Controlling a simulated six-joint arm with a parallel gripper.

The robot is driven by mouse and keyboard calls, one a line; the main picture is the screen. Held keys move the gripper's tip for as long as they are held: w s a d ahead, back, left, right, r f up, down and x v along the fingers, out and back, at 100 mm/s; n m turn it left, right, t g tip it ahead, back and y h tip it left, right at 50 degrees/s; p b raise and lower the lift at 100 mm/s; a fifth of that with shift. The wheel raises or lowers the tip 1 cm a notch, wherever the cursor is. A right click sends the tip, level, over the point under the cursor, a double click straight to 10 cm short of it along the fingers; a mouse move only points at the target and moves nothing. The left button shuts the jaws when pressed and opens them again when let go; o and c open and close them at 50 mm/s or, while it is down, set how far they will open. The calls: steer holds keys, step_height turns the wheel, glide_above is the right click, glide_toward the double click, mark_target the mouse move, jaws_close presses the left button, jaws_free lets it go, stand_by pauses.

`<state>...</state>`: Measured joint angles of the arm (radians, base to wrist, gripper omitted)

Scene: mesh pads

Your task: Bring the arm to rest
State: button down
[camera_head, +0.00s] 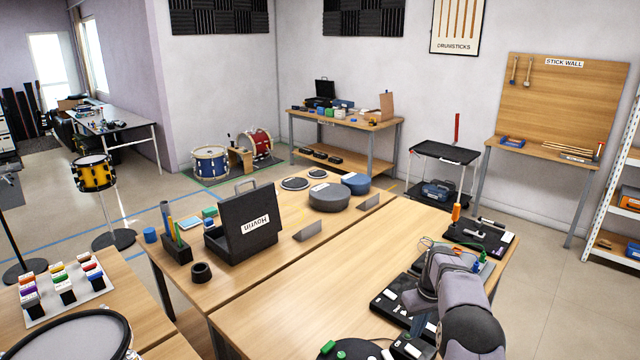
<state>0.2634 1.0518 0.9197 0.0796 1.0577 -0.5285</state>
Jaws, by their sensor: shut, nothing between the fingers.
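My arm rises from the lower right over the near wooden table (285,312), bent, with its grey links in front of the table's right part.
Black panels (388,302) lie around the gripper, and a black tray (478,238) lies farther back. The near table's left part is clear.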

steer(key=s+a+r+m, duration=0.1)
steer(key=s+a+r, duration=0.25)
steer(key=s, duration=0.45)
steer(key=s+a+r+g, duration=0.15)
steer(key=s+a, duration=0.25)
steer(key=s, duration=0.4)
steer(key=s+a+r+m, duration=0.1)
steer(key=s+a+r, duration=0.25)
steer(key=s, duration=0.45)
steer(key=s+a+f, duration=0.1)
steer(key=s, duration=0.5)
steer(key=s+a+f, duration=0.1)
steer(key=s+a, duration=0.1)
steer(key=s, duration=0.4)
steer(key=shift+f+m, duration=0.25)
steer(key=shift+m, duration=0.05)
steer(key=shift+s, duration=0.1)
